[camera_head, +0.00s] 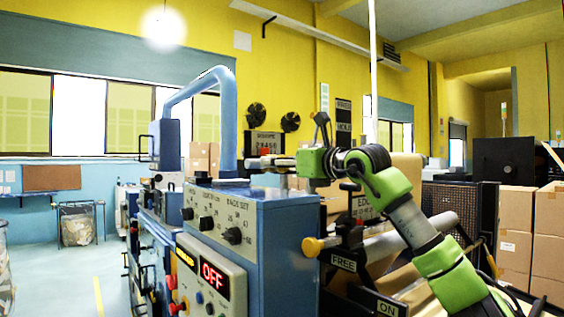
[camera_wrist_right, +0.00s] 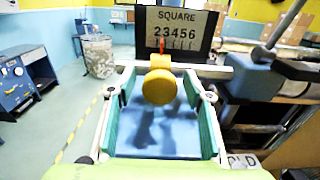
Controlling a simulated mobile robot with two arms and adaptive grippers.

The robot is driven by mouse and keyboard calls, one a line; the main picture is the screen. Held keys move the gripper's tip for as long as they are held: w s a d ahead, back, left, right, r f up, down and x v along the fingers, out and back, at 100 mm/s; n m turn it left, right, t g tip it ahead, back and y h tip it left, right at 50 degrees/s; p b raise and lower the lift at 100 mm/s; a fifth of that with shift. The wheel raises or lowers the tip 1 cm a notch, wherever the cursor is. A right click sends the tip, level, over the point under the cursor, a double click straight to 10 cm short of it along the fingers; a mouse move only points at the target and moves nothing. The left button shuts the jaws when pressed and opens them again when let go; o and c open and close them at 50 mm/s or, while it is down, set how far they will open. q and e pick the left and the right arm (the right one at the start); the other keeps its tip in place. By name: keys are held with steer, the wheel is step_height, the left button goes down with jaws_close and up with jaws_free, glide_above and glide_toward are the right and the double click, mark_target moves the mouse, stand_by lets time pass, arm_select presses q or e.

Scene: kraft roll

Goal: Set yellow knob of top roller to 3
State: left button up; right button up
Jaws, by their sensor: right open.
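A round yellow knob (camera_wrist_right: 160,86) shows in the right wrist view, below a black scale plate (camera_wrist_right: 180,28) reading SQUARE with 2 to 6. A thin red pointer (camera_wrist_right: 162,47) stands above the knob, near the low numbers; its exact reading is unclear. My right gripper (camera_wrist_right: 158,95) is open, one finger on each side of the knob in this view. I cannot tell if the fingers touch it. In the head view my right gripper (camera_head: 270,163) reaches left in front of the scale plate (camera_head: 265,144), and that knob is not clearly visible. My left gripper is not in view.
A blue machine cabinet (camera_head: 275,225) with black dials and a red OFF display (camera_head: 214,282) stands below the gripper. A blue bent tube (camera_head: 228,110) rises beside it. Another yellow knob (camera_head: 312,247) sits lower, by a FREE label. Cardboard boxes (camera_head: 535,225) stand at right.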

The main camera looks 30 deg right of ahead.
jaws_close()
steer(key=shift+d, duration=0.4)
jaws_free()
steer(key=s+d, duration=0.1)
steer(key=s, duration=1.1)
